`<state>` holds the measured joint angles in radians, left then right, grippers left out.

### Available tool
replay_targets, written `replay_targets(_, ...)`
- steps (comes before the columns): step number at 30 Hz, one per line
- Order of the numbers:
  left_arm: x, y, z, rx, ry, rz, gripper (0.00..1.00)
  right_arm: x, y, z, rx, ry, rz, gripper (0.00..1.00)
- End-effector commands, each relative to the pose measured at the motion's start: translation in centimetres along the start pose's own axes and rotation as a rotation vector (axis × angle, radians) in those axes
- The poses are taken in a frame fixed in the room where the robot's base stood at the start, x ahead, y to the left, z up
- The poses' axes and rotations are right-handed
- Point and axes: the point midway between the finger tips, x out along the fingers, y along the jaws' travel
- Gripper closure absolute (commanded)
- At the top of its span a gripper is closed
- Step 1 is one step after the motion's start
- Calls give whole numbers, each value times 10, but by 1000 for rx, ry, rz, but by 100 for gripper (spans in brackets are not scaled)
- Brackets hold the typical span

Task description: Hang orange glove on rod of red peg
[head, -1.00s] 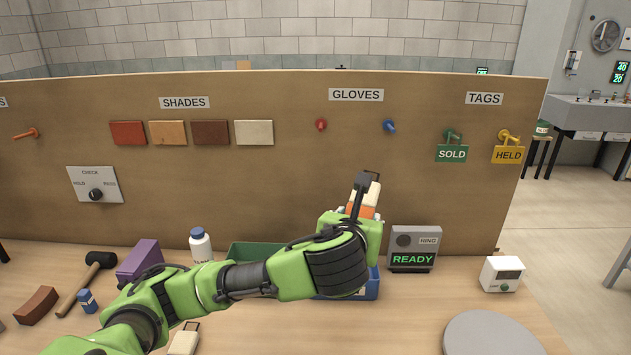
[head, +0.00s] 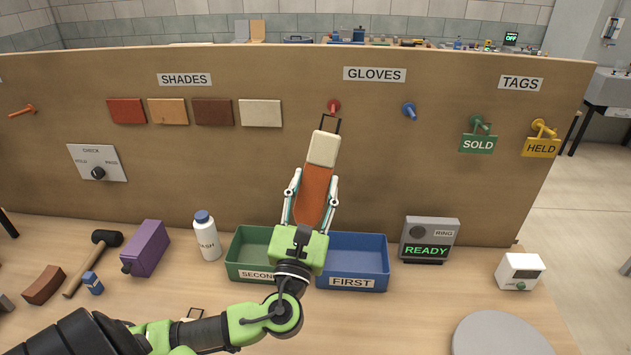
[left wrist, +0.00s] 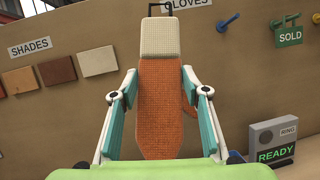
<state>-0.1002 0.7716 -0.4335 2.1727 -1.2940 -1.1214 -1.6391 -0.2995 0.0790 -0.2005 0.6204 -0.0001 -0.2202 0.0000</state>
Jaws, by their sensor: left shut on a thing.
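The orange glove (head: 314,192) has a white cuff and a dark wire loop (head: 331,124) at its top. My left gripper (head: 312,188) is shut on the glove's orange part and holds it nearly upright, cuff up, before the board. The red peg (head: 334,106) sticks out of the board under the GLOVES sign's left side. The loop's top shows just below the peg's head; I cannot tell how far apart they are in depth. In the left wrist view the glove (left wrist: 159,100) hangs between the fingers, and the red peg does not show. My right gripper is not in view.
A blue peg (head: 409,111) is to the right of the red one. Green (head: 240,243) and blue (head: 376,240) bins stand below the glove. A white bottle (head: 206,238) is to the left, a READY box (head: 428,240) to the right. The board (head: 370,175) is bare around the glove.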

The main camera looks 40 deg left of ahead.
Motion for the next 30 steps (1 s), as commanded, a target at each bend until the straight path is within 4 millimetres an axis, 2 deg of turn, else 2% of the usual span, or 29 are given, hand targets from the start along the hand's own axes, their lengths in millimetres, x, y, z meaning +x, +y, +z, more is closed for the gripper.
replay_targets(30, 53, 4, -26, 1, -2, 2, 84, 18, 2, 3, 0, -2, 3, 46)
